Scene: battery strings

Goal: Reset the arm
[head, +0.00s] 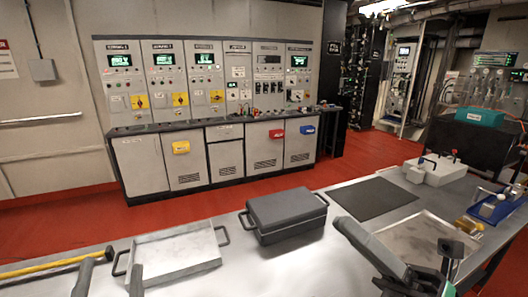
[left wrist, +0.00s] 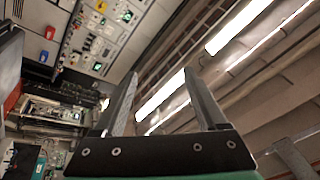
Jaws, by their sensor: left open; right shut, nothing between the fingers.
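My left gripper (head: 108,277) shows at the bottom left of the head view as two dark fingers held well apart. In the left wrist view my left gripper (left wrist: 158,90) is open and empty, and its fingers point up toward the ceiling lights. My right gripper (head: 350,232) comes in at the bottom right of the head view over the bench. Its dark fingers are shut together with nothing between them, and they point up and to the left.
The bench carries a metal tray (head: 180,252), a black case (head: 286,213), a dark mat (head: 371,198) and a second tray (head: 418,236). A white fixture (head: 438,172) and a blue device (head: 497,208) stand at right. Control cabinets (head: 215,80) stand behind.

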